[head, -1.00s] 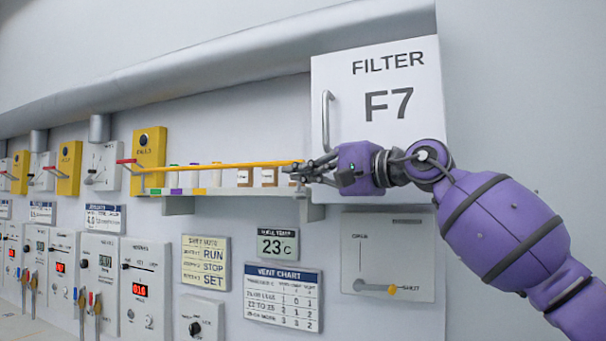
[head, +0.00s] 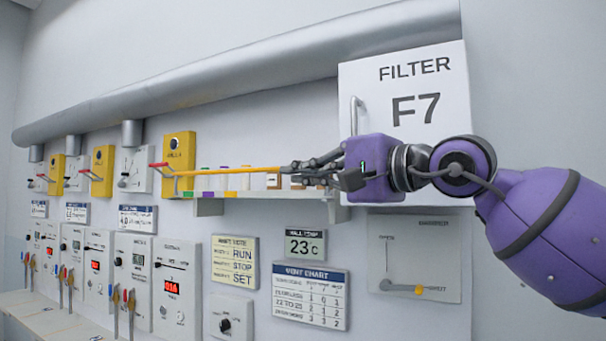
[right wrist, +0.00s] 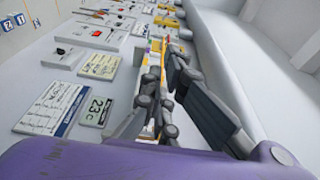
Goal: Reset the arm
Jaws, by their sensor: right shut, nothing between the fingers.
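My right gripper (head: 287,168) is shut and empty in front of the wall shelf, pointing left. A long thin yellow rod (head: 230,170) runs level from near a yellow wall box (head: 178,158) to my fingertips, where its right end is hidden. Whether the fingers touch the rod cannot be told. A red-tipped lever (head: 159,165) sticks out at the box's left side. In the right wrist view the dark fingers of this gripper (right wrist: 164,66) reach toward the row of yellow boxes. My left gripper is not in view.
The shelf (head: 210,207) holds several small items close under my fingers. A FILTER F7 panel (head: 450,130) with a handle (head: 354,116) is behind my wrist. A lever panel (head: 415,250) is below. A thick pipe (head: 250,66) runs above. More control boxes line the wall at left.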

